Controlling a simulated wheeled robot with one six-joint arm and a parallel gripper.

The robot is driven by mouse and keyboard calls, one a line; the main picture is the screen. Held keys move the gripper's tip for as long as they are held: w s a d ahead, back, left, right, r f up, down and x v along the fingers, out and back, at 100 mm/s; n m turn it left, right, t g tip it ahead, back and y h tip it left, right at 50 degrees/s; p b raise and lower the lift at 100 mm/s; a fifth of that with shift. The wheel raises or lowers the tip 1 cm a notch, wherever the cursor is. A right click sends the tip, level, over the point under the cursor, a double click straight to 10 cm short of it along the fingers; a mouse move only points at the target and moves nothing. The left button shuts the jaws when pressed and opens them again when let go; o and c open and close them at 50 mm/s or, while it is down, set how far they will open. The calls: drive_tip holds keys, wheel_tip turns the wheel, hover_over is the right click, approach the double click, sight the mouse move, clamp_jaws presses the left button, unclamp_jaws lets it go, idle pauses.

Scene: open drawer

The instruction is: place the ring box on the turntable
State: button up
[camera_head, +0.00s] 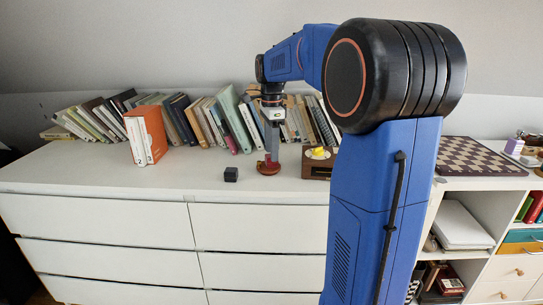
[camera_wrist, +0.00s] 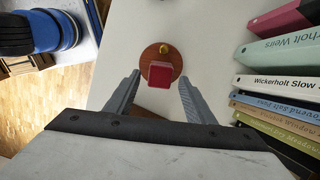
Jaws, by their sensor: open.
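The ring box appears to be the small dark red box (camera_wrist: 160,74). In the wrist view it overlaps the round brown turntable (camera_wrist: 146,56) and seems to rest on it. A small gold piece (camera_wrist: 164,48) shows at the far side of the disc. In the head view the turntable (camera_head: 268,172) stands on the white dresser top, with red showing just above it. My gripper (camera_wrist: 159,79) is open, with one finger on each side of the box and visible gaps between. In the head view my gripper (camera_head: 271,150) points down over the turntable and partly hides the box.
A black cube (camera_head: 231,174) sits left of the turntable. A brown box with a yellow item (camera_head: 318,162) is to the right. A row of books (camera_head: 205,122) lines the back, and an orange book (camera_head: 152,134) stands in front. The dresser top is clear at left.

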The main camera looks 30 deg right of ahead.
wheel_tip(320, 180, up, 9)
idle(0.3)
drive_tip(key=s+a+f+n+t, duration=0.1)
drive_tip(key=s+a+f+n, duration=0.2)
drive_tip(key=s+a+n, duration=0.4)
drive_tip(key=s+a+f+n+t, duration=0.2)
drive_tip(key=s+a+f+n, duration=0.2)
drive_tip(key=s, duration=0.6)
drive_tip(key=s+a+f+n+t, duration=0.1)
drive_tip(key=s+a+f+n, duration=0.1)
drive_tip(key=s+f+n, duration=0.3)
drive_tip(key=s+a+f+n, duration=0.2)
drive_tip(key=s+f+n, duration=0.3)
drive_tip(key=s+f, duration=0.3)
drive_tip(key=shift+a+t, duration=0.4)
drive_tip(key=shift+s+r, duration=0.1)
